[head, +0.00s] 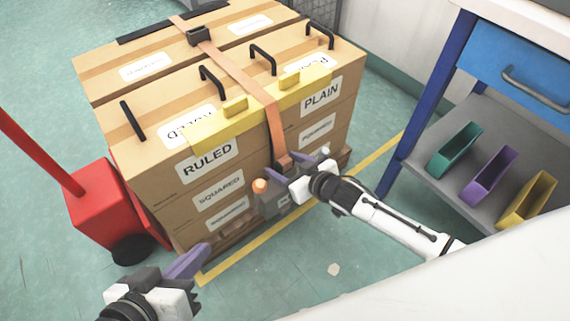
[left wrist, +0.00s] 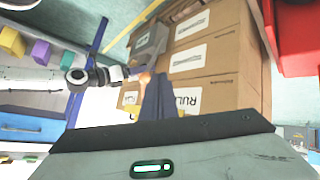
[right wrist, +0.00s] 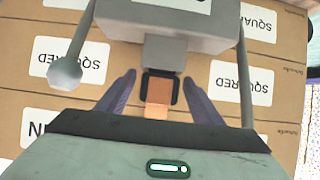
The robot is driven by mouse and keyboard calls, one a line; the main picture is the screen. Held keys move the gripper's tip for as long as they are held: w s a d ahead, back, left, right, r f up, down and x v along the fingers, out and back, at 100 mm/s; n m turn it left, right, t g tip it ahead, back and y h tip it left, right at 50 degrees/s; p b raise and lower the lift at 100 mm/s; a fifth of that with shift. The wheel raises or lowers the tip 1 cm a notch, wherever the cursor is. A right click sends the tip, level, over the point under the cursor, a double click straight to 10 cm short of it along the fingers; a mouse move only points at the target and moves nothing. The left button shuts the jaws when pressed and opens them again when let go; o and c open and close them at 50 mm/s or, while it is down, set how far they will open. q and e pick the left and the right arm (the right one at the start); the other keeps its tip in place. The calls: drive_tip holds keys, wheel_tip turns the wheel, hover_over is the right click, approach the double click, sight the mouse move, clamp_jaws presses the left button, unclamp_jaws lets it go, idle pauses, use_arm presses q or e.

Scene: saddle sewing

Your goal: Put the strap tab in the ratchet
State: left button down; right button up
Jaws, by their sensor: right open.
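An orange strap (head: 240,77) runs over the carton stack and down its front. In the right wrist view its end meets the dark strap tab (right wrist: 174,89). The tab lies against the narrow grey neck of the ratchet (right wrist: 170,22); I cannot tell whether it is inside. The grey ratchet (head: 272,202), with an orange knob (head: 260,186), is low on the stack's front. My right gripper (head: 304,160) is open, its purple fingers on either side of the tab with gaps. My left gripper (head: 206,248) is shut and empty, left of and apart from the ratchet.
Cartons (head: 215,190) with black handles and yellow corner guards (head: 213,125) stand on a pallet. A red pallet jack (head: 105,205) is at the left. A workbench with a blue drawer (head: 520,75) and several coloured bins stands at the right.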

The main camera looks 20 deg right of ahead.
drive_tip(key=shift+r, duration=0.25)
use_arm(q)
drive_tip(key=shift+g+y, duration=0.5)
drive_tip(key=shift+y, duration=0.4)
drive_tip(key=shift+s+a+f+p, duration=0.3)
drive_tip(key=shift+a+f+p, duration=0.4)
drive_tip(key=shift+p, duration=0.7)
drive_tip(key=shift+s+a+f+p, duration=0.25)
drive_tip(key=shift+a+f+p, duration=0.2)
drive_tip(key=shift+a+p, duration=0.7)
use_arm(e)
drive_tip(key=v, duration=1.2)
use_arm(q)
drive_tip(key=shift+d, duration=0.25)
use_arm(e)
drive_tip(key=shift+f, duration=0.1)
